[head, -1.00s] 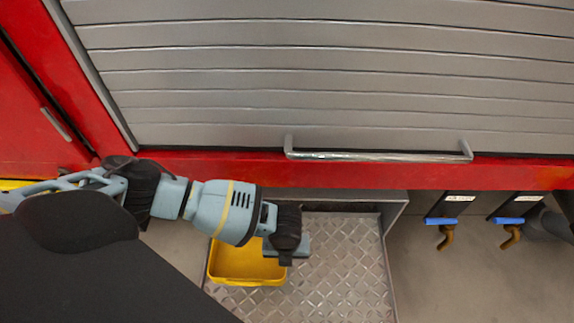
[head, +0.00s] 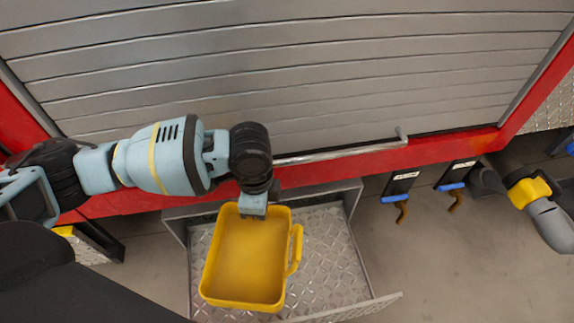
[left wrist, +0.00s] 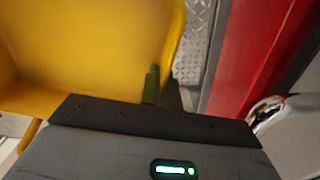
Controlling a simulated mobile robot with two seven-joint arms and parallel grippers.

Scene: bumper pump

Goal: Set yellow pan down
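The yellow pan (head: 240,258) is an open, rectangular tray with a handle on its right side. In the head view it overlaps the left part of a pulled-out metal drawer (head: 335,262) with a tread-plate floor. My left gripper (head: 253,208) is at the pan's back rim. In the left wrist view the fingers (left wrist: 160,92) are close together on the edge of the pan (left wrist: 90,50), gripping its wall. The pan's underside is hidden, so I cannot tell whether it touches the drawer floor. My right gripper is not in view.
A grey roller shutter (head: 300,70) with a bar handle (head: 340,149) stands behind, above a red bumper (head: 400,152). Blue-handled valves (head: 395,198) and a grey-and-yellow fitting (head: 530,192) are at the right. The drawer floor right of the pan is bare.

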